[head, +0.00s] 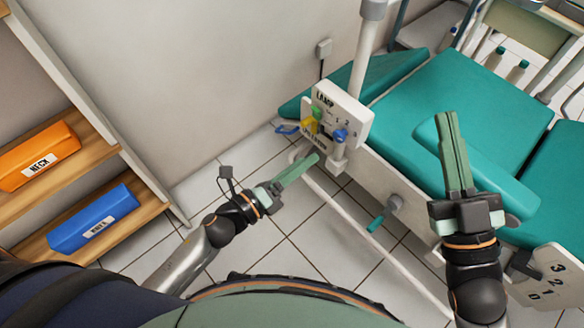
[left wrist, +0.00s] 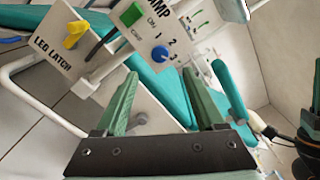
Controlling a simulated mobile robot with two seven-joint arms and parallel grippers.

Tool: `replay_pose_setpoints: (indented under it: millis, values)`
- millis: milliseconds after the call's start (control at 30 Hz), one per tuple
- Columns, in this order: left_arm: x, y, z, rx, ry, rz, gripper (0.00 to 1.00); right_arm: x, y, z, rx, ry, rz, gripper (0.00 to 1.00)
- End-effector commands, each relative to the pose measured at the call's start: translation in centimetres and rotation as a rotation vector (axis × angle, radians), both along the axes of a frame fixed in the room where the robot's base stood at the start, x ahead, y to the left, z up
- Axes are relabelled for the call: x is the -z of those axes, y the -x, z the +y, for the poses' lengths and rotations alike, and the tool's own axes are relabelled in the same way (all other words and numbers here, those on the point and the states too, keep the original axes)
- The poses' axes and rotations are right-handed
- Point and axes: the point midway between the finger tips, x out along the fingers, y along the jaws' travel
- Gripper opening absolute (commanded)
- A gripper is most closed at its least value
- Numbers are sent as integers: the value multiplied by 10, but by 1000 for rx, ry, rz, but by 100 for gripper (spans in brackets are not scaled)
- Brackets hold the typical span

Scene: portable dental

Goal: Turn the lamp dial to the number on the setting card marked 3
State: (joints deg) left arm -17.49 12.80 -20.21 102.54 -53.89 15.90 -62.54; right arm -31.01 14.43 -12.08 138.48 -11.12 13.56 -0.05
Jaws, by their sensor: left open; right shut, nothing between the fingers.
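The white lamp panel (head: 351,109) is on a pole at the teal chair's side. Its blue lamp dial (head: 341,135) also shows in the left wrist view (left wrist: 159,53), with numbers 1, 2 and 3 around it. I cannot tell which number it points at. My left gripper (head: 315,159) is open and empty, below and in front of the panel; in the left wrist view its fingertips (left wrist: 161,72) are apart, with the dial just beyond the gap. My right gripper (head: 448,115) is shut and empty above the chair. I cannot make out any setting card marked 3.
A green switch (left wrist: 132,14) sits on the panel beside the dial, and a yellow leg latch (left wrist: 76,33) is close by. A white plate with numbers (head: 548,275) is at the lower right. Shelves with an orange box (head: 38,155) and blue box (head: 93,219) stand left.

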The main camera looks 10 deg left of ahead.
Motion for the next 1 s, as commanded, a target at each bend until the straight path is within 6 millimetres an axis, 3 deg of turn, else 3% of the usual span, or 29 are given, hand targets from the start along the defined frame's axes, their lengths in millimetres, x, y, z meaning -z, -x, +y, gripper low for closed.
replay_pose_setpoints:
  millis: [267, 833, 933, 1000]
  values:
    - [0, 19, 14, -1, 1, 0, 71, 2, 0, 0, 3, -6, 10, 0]
    - [0, 20, 15, 0, 2, -1, 71, -4, 0, 0, 3, -9, -3, 0]
    - [-9, 19, 16, -7, 56, 15, 71, -5, -1, -1, 4, -11, -6, 0]
    - [-27, 19, 19, -17, 169, 47, 71, -4, 0, -1, 4, -10, -4, 0]
